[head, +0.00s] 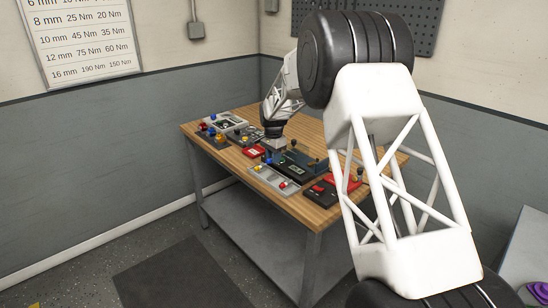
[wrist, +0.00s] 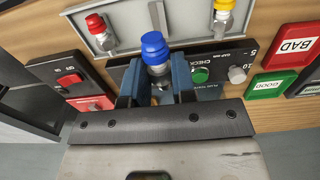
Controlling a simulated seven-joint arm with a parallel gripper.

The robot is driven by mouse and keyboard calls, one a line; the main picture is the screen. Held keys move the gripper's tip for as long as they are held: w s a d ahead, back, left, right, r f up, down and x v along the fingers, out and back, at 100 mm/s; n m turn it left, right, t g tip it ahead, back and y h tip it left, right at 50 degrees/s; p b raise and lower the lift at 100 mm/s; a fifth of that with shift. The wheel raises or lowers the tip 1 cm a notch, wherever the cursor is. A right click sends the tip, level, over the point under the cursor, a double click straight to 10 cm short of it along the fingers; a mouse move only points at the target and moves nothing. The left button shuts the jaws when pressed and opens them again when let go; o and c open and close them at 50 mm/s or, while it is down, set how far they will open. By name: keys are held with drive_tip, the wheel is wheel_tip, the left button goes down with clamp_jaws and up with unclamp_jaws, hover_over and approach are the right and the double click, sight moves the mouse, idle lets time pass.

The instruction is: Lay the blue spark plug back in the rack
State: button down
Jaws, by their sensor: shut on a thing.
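The blue spark plug (wrist: 155,48) has a bright blue cap and a metal body. My gripper (wrist: 156,82) is shut on it, one dark finger on each side, in the wrist view. In the head view my gripper (head: 270,155) is low over the bench, beside the rack and the black checker box. The light grey rack (wrist: 130,22) holds a red-capped plug (wrist: 97,26) and a yellow-capped plug (wrist: 223,10); it shows in the head view at the bench's front edge (head: 270,181). The blue plug's lower end is hidden, so I cannot tell whether it touches the box.
The black checker box (wrist: 215,66) has a green button and a grey knob. Red BAD (wrist: 294,45) and green GOOD (wrist: 270,85) blocks lie at right. A black box with red switches (wrist: 70,78) is at left. More small parts crowd the wooden bench (head: 315,212).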

sight(273, 177)
drive_tip(key=shift+f, duration=0.15)
drive_tip(key=shift+f, duration=2.9)
drive_tip(key=shift+f, duration=0.55)
idle(0.6)
drive_tip(key=c, duration=0.9)
unclamp_jaws()
drive_tip(key=shift+o, duration=0.2)
drive_tip(key=shift+r, duration=0.15)
drive_tip(key=shift+r, duration=3.35)
